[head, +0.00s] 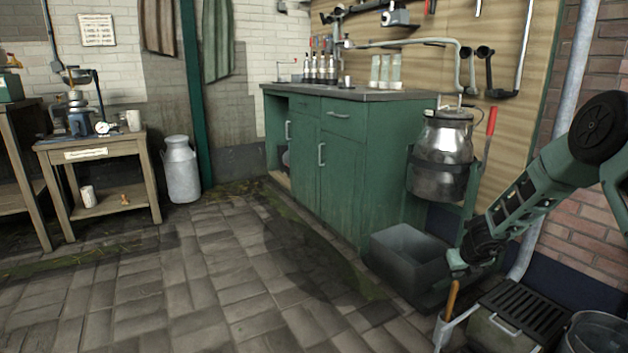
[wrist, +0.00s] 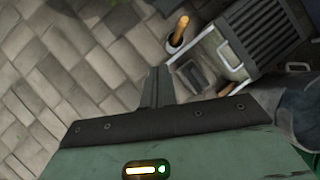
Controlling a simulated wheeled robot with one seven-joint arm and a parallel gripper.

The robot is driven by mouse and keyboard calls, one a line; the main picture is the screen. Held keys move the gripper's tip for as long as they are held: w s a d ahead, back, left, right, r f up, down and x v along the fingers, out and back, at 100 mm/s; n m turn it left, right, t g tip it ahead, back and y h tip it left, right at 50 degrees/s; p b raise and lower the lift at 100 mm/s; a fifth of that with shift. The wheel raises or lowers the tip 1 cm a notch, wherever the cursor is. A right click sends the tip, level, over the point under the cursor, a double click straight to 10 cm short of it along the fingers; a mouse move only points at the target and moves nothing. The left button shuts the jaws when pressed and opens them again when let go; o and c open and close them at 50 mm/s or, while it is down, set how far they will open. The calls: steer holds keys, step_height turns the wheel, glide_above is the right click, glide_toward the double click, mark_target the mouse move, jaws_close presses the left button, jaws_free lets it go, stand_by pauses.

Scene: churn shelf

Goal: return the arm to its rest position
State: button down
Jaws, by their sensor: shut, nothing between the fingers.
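My arm reaches in from the right of the head view and slants down and to the left. My gripper (head: 456,268) hangs at its lower end, just right of a grey open-topped bin (head: 402,252). I cannot tell whether it touches the bin. In the wrist view my gripper (wrist: 158,80) shows as two dark fingers pressed together, with nothing between them. Below the fingers in that view is stone floor. The green body of my gripper hides the bottom of that view.
A metal churn (head: 441,150) stands strapped beside the green cabinet (head: 340,150). A slotted-top box (head: 515,318) and a holder with a wooden handle (head: 451,300) are low at right. The paved floor (head: 220,270) is open at left and centre. A workbench (head: 100,150) stands far left.

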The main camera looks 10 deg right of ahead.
steer(key=s+a+r+n+y, duration=0.1)
steer(key=a+r+n+y, duration=0.1)
steer(key=a+r+n, duration=0.5)
steer(key=s+a+r+n+y, duration=0.1)
steer(key=a+r+n, duration=0.15)
steer(key=a, duration=0.85)
steer(key=s+a+r+n+g+y, duration=0.1)
steer(key=s+a+r+n, duration=0.2)
steer(key=s+a+n, duration=0.3)
steer(key=s+a+r+n+y, duration=0.2)
steer(key=s+a+r+n, duration=0.1)
steer(key=a+n, duration=0.4)
steer(key=s+a+r+n+g, duration=0.25)
steer(key=s+a+n, duration=0.4)
steer(key=s, duration=0.35)
steer(key=s+d+r+n+g+h+p, duration=0.1)
steer(key=s+r+n+h, duration=0.1)
steer(key=s+n, duration=0.75)
steer(key=s+d+r+n+g+h, duration=0.15)
steer(key=s+n, duration=0.45)
steer(key=s, duration=0.7)
step_height(320, 180, up, 38)
steer(key=p, duration=3.8)
steer(key=shift+w+f, duration=0.25)
